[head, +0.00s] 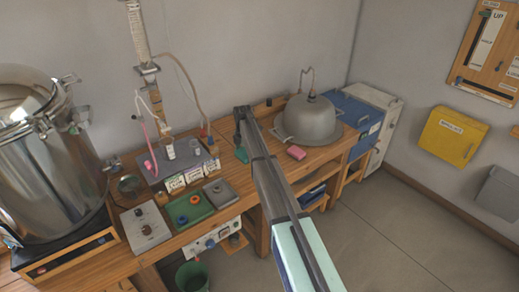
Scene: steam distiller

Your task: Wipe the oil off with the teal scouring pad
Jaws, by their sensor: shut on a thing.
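The teal scouring pad (242,155) shows at the lower end of my gripper (239,145), over the wooden bench (262,140) between the glass apparatus and the grey dome. My gripper is small in the head view and partly hidden by my own arm. It is shut on the teal pad. I cannot tell whether the pad touches the bench top. No oil can be made out on any surface from here.
A pink pad (296,152) lies at the bench's front edge, right of my arm, before the grey dome (307,117). Left stand the glass column (143,50), small labelled cards (192,176), a green tray (189,209) and a large steel pot (45,150). A blue box (355,118) stands right.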

